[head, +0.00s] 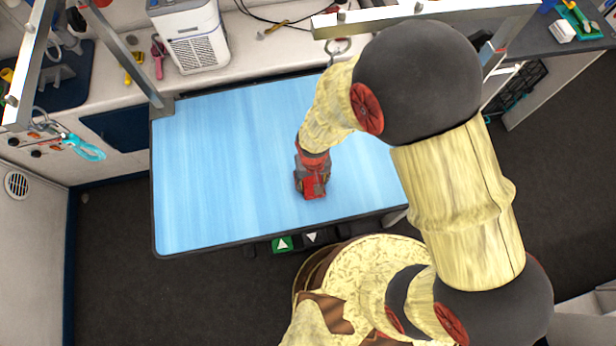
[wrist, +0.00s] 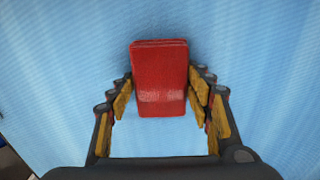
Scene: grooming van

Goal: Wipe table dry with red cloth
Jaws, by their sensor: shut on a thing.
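The blue table (head: 215,160) has a dark rim and a lightly streaked top. I cannot tell from the pictures whether it is wet. My gripper (head: 312,190) is low over the table, right of its middle and toward the near edge. It is shut on the red cloth (head: 316,189), which is folded into a thick pad. In the wrist view the red cloth (wrist: 160,78) lies between the yellow-padded fingers of my gripper (wrist: 160,100). The cloth appears to be at the table surface (wrist: 60,70). My arm hides the table's right back part.
A white boxy appliance (head: 190,38) stands on the counter behind the table. Metal posts and a bar (head: 425,18) rise at the table's back. A teal-handled tool (head: 82,148) hangs at the left. Green and dark pedals (head: 283,243) sit below the near edge. The table's left side is clear.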

